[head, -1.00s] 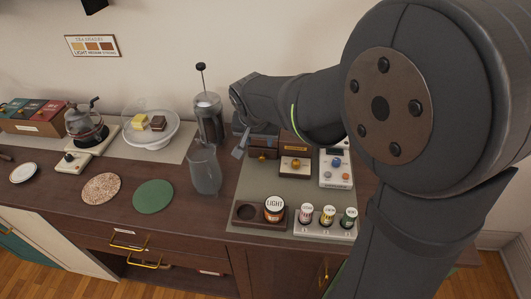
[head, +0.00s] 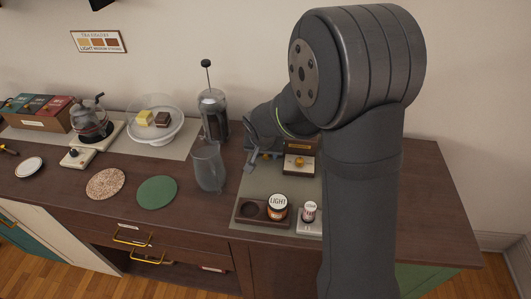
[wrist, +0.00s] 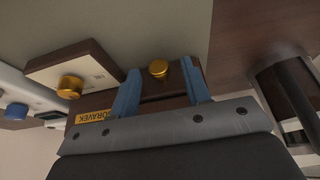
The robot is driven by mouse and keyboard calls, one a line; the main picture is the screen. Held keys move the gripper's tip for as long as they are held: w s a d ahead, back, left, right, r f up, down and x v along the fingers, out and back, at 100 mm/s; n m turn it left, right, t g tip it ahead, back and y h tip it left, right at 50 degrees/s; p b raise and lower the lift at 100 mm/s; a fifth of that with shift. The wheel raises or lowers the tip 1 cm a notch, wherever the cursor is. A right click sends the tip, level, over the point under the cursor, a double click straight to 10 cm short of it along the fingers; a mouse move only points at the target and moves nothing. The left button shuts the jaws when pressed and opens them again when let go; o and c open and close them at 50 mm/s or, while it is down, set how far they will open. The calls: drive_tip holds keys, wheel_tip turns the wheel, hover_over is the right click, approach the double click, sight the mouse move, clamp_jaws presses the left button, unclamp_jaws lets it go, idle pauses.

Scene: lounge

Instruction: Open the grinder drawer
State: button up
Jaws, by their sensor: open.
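In the wrist view, a dark brown drawer front (wrist: 166,88) with a round gold knob (wrist: 158,69) faces my gripper (wrist: 160,68). The blue fingers are spread, one on each side of the knob, with a gap to it on both sides. How deep they reach around it is unclear. Beside the drawer is a brown wooden body with a yellow label (wrist: 94,116), partly cut off by my gripper. In the head view my gripper (head: 261,160) is low at the left of that wooden unit (head: 303,146), and my arm hides much of it.
A cream-fronted block (head: 299,164) with a gold knob stands close to the right of my gripper. A glass jug (head: 208,168) and a French press (head: 213,118) stand to its left. A tray with the LIGHT jar (head: 277,207) lies in front. Coasters lie further left.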

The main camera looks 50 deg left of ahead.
clamp_jaws()
drive_tip(key=s+d, duration=0.4)
idle(0.4)
unclamp_jaws()
drive_tip(key=v, duration=1.7)
drive_tip(key=shift+r, duration=0.25)
